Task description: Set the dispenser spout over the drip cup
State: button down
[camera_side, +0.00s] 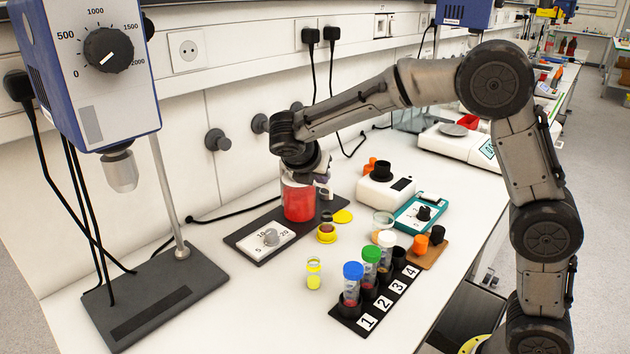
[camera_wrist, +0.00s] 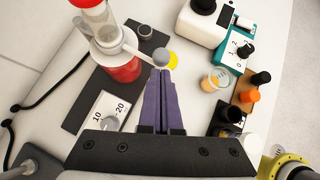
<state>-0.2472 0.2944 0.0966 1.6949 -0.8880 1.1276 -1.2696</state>
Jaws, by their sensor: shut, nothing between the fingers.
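The dispenser is a red-filled bottle (camera_side: 299,202) with a white pump head (camera_wrist: 108,37). It stands on a dark base.
A yellow vial (camera_side: 313,274) and a numbered rack (camera_side: 377,297) with capped tubes stand in front. A stirrer stand (camera_side: 150,290) is at left. An amber beaker (camera_side: 383,222) and white device (camera_side: 385,190) are at right.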

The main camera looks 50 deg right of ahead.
jog(key=shift+d, duration=0.15)
dwell(0.3)
jog(key=shift+s+d+n, duration=0.1)
jog(key=shift+d+n, duration=0.15)
jog(key=shift+n, duration=0.05)
jog(key=shift+d+t, duration=0.1)
jog(key=shift+t, duration=0.2)
jog(key=w+d+n+t+y, duration=0.2)
jog(key=w+d+n, duration=0.1)
jog(key=d, duration=0.4)
jog(key=w+d+n+t+y, duration=0.2)
jog(key=w+d+n, duration=0.1)
jog(key=d, duration=0.4)
jog(key=shift+w+d+n, duration=0.25)
jog(key=shift+n, duration=0.45)
jog(key=shift+a, duration=0.15)
dwell(1.0)
